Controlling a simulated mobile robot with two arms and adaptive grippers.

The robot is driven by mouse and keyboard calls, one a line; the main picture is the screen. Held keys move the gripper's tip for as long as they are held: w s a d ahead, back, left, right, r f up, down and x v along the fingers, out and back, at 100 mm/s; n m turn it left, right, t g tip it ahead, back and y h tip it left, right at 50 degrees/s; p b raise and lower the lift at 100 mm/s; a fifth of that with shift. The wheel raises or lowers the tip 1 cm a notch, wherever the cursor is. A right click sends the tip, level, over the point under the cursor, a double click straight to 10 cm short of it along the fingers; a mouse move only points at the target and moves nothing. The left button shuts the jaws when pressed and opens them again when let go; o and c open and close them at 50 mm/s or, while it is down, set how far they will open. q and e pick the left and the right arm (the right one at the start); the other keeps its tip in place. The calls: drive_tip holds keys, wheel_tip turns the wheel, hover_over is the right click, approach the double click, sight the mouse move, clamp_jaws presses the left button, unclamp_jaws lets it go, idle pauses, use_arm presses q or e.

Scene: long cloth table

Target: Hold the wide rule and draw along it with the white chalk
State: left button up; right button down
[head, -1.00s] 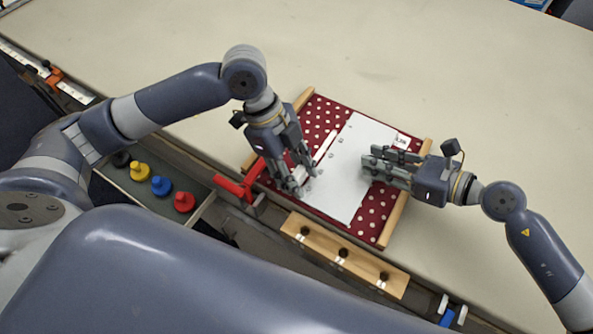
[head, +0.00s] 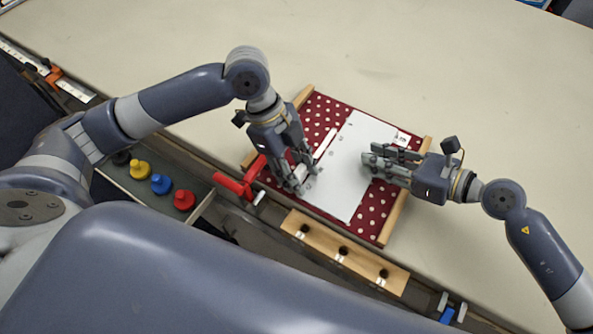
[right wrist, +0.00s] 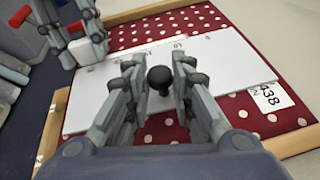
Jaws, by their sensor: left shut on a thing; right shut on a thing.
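The wide rule (head: 352,180) is a broad white plate with small printed marks, lying on a red cloth with white dots (head: 318,116). My right gripper (head: 368,165) is shut on the rule's black knob (right wrist: 159,79), seen between the fingers in the right wrist view. My left gripper (head: 301,184) is low over the cloth by the rule's left edge, near its front end. It is shut on a small white piece, the chalk (right wrist: 88,49), mostly hidden by the fingers. A straight white stroke (head: 325,143) runs on the cloth beside the rule's left edge.
Wooden strips (head: 394,215) border the cloth. A red clamp (head: 233,184) sits at the front left, beside a tray of coloured knobs (head: 161,184). A wooden rack (head: 343,256) lies at the front. A numbered tag (right wrist: 271,98) is on the cloth. The table behind is clear.

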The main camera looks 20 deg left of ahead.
use_arm(q)
drive_tip(key=shift+w+d, duration=0.15)
drive_tip(key=shift+w, duration=0.65)
drive_tip(key=shift+w, duration=0.1)
drive_tip(key=shift+w+d, duration=0.2)
drive_tip(key=shift+w, duration=0.65)
drive_tip(key=shift+f, duration=0.1)
drive_tip(key=shift+s+a, duration=0.1)
drive_tip(key=shift+s, duration=0.05)
drive_tip(key=shift+s+a, duration=0.15)
drive_tip(key=shift+s, duration=0.8)
drive_tip(key=shift+s, duration=0.1)
drive_tip(key=shift+s+a, duration=0.15)
drive_tip(key=shift+s, duration=0.65)
